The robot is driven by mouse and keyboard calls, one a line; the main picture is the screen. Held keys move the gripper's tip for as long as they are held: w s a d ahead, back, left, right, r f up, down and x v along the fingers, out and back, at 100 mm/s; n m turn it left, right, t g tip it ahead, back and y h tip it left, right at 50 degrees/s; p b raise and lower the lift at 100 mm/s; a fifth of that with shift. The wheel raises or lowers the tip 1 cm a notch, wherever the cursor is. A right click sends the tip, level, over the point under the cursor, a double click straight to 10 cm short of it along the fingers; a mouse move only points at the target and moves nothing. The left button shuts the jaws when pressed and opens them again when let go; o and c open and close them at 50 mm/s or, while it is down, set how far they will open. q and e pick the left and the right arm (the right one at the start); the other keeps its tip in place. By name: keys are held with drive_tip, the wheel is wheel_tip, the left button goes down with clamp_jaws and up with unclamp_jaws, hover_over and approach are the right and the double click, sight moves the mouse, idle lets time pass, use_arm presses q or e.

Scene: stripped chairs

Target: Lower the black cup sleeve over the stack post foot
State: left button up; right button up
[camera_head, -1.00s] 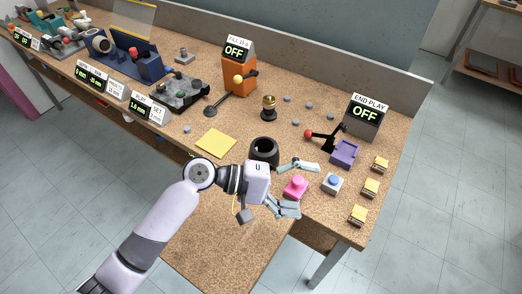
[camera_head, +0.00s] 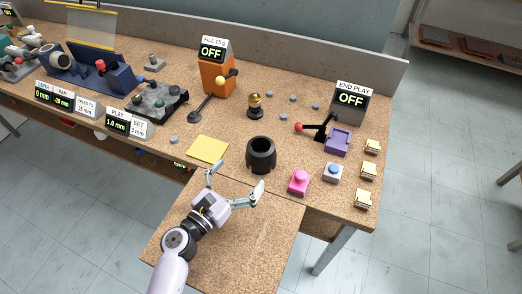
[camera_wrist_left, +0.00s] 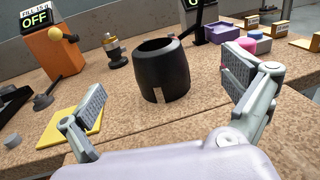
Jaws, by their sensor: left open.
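The black cup sleeve (camera_head: 261,155) stands upright on the cork worktop, an open-topped, barrel-shaped ring. In the left wrist view the sleeve (camera_wrist_left: 162,72) shows a small notch at its lower front edge. A short post with a brass top and dark round foot (camera_head: 254,106) stands behind it, apart from it; I take this as the stack post. The post also shows in the left wrist view (camera_wrist_left: 114,50). My left gripper (camera_head: 236,176) is open and empty, just in front of the sleeve, its fingers spread towards it. My right gripper is not in view.
A yellow pad (camera_head: 208,149) lies left of the sleeve. A pink button (camera_head: 299,181), a blue button block (camera_head: 333,172) and a purple holder (camera_head: 338,141) stand to the right. An orange dispenser (camera_head: 216,75) stands behind left. Several small grey pegs lie around the post.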

sight(254, 158)
use_arm(q)
drive_tip(key=x, duration=0.6)
drive_tip(key=shift+p, duration=0.3)
drive_tip(key=x, duration=0.4)
drive_tip(key=shift+w+a+p, duration=0.3)
drive_tip(key=shift+w+d, duration=0.3)
drive_tip(key=shift+w, duration=0.15)
drive_tip(key=shift+s, duration=0.1)
drive_tip(key=shift+c, duration=0.5)
drive_tip(key=c, duration=1.2)
